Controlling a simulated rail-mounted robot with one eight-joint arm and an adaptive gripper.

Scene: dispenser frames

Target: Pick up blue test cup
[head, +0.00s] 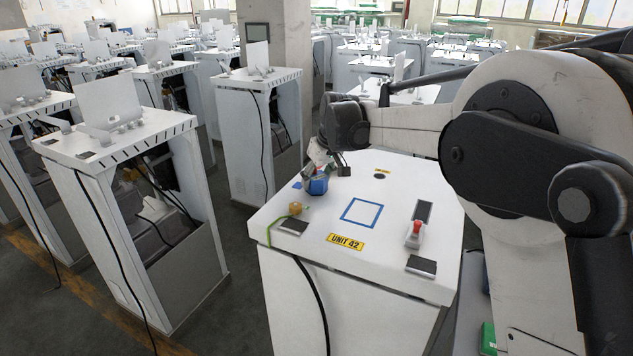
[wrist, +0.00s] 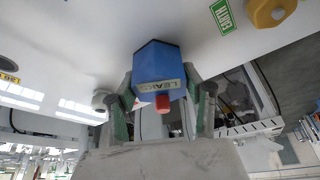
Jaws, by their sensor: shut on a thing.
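The blue test cup (head: 318,186) is at the left back part of the white UNIT 42 top (head: 395,200). In the wrist view the cup (wrist: 157,64) is a faceted blue body with a pale label, and a small red part (wrist: 162,103) shows below the label. My gripper (head: 320,170) comes down on the cup from above. In the wrist view the fingers of my gripper (wrist: 165,92) sit on both sides of the cup, shut on it. I cannot tell whether the cup touches the surface.
A yellow round knob (head: 294,207) stands in front of the cup. A blue square outline (head: 362,213) marks a clear area to its right. White cabinets (head: 258,125) stand behind and to the left.

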